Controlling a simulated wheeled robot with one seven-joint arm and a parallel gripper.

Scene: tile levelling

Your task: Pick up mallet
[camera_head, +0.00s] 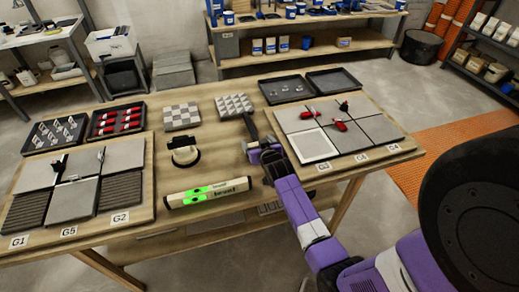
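My gripper (257,152) is over the middle of the wooden table, at the end of my purple arm. A dark, narrow object (251,128), which looks like part of the mallet, lies just beyond it. The rest of the mallet is hidden by my gripper or too small to make out. The gripper's fingers are too small and dark to show whether they are open, shut or touching the mallet.
A suction cup (185,153) and a level with green lights (207,192) are left of my gripper. Tile boards stand left (75,187) and right (373,142). Trays (118,117) and tile stacks (181,116) line the back of the table (221,161).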

